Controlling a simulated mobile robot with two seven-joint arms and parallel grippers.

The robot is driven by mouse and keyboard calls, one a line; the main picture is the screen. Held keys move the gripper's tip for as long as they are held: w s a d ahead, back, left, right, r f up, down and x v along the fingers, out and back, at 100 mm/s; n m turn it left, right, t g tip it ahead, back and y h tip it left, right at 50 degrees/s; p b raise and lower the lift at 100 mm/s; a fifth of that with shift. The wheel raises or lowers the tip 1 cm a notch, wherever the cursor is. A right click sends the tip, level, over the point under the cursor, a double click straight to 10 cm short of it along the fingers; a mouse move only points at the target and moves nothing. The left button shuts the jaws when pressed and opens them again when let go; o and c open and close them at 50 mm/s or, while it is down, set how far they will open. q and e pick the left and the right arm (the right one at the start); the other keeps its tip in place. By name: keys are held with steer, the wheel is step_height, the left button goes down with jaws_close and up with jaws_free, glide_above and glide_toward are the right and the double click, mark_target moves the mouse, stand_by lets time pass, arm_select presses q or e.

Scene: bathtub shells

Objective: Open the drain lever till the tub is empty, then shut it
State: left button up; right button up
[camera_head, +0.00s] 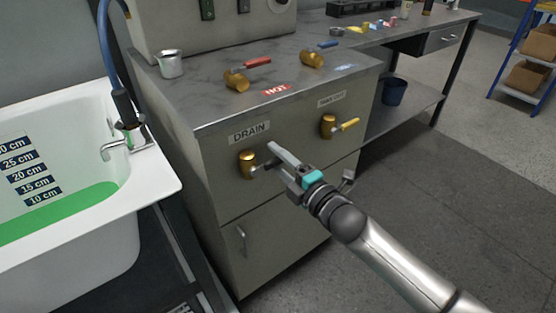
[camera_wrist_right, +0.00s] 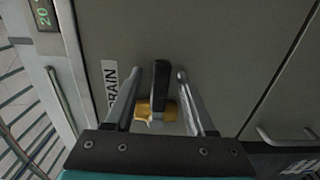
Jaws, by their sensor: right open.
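The drain valve (camera_head: 247,165) is a brass body on the cabinet front under the DRAIN label (camera_head: 249,132). Its black lever (camera_wrist_right: 161,85) shows in the right wrist view, in front of the brass body (camera_wrist_right: 156,110). My right gripper (camera_head: 272,158) is at the lever; in the wrist view its open fingers (camera_wrist_right: 158,78) stand on either side of the lever, with gaps visible. In the head view the gripper partly hides the lever. My left gripper is out of view.
A yellow-handled valve (camera_head: 328,126) sits right of the drain valve. Red-handled (camera_head: 237,80) and blue-handled (camera_head: 312,58) taps and a metal cup (camera_head: 170,64) are on the cabinet top. A blue hose (camera_head: 105,50) hangs by the tub.

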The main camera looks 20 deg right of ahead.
jaws_close()
stand_by(1.3)
